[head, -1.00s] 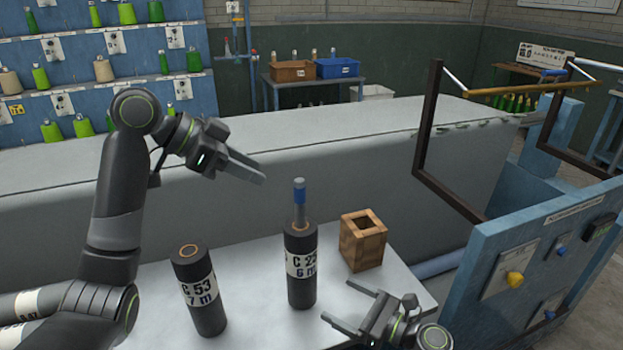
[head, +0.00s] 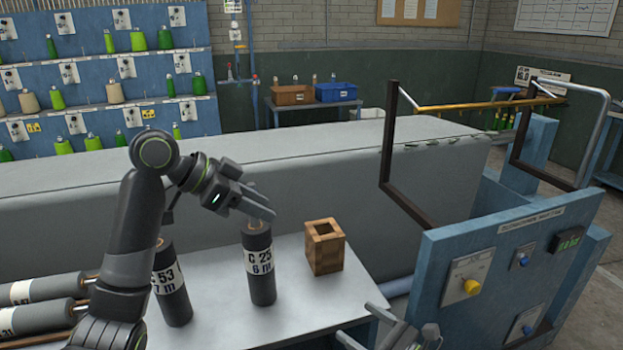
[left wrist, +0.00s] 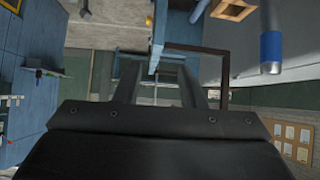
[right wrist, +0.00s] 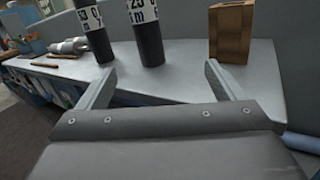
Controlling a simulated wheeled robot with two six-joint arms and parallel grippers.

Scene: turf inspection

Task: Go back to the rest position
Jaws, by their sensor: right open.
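My right gripper (head: 358,324) is low at the table's front edge, partly cut off. In the right wrist view its fingers (right wrist: 160,80) are wide apart and empty, with the rolls and wooden box (right wrist: 231,35) beyond.
A roll marked C 53 (head: 172,295) and a square wooden box (head: 324,247) stand on the pale table (head: 225,325). Lying rolls (head: 45,290) are at the left. A blue control panel (head: 500,275) with a dark frame (head: 387,150) stands at the right.

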